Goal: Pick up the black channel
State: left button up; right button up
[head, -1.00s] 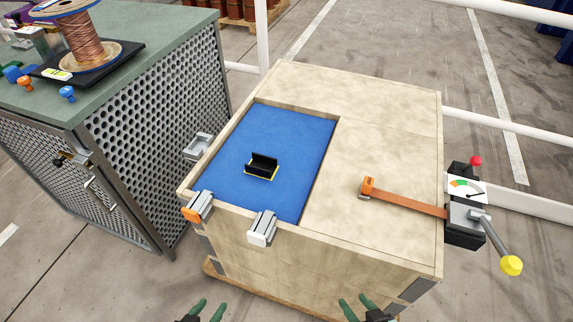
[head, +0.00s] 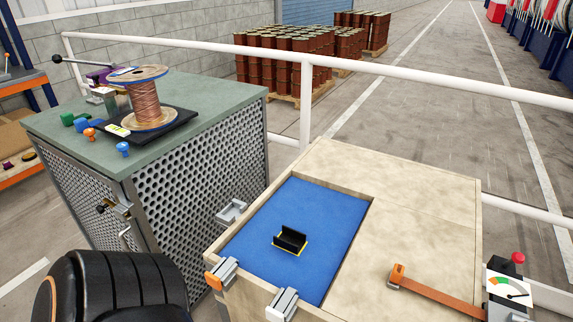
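The black channel (head: 290,239) is a small U-shaped piece, open at the top. It sits on a yellow-edged patch on the blue mat (head: 318,216), which is set into the top of a pale wooden crate (head: 425,205). Nothing touches the channel. A black, ribbed part of my own arm fills the lower left of the head view. Neither gripper shows in the head view now.
A green-topped cabinet (head: 210,97) with perforated sides stands left of the crate and bears a copper wire spool (head: 152,98). Latches (head: 282,304) sit on the crate's near edge. An orange strap (head: 435,292) lies at the right. A white rail (head: 400,72) runs behind.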

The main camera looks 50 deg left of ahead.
aim_at(292, 241)
jog(key=k+j+z, duration=0.3)
jog(key=k+j, duration=0.5)
jog(key=j, duration=0.2)
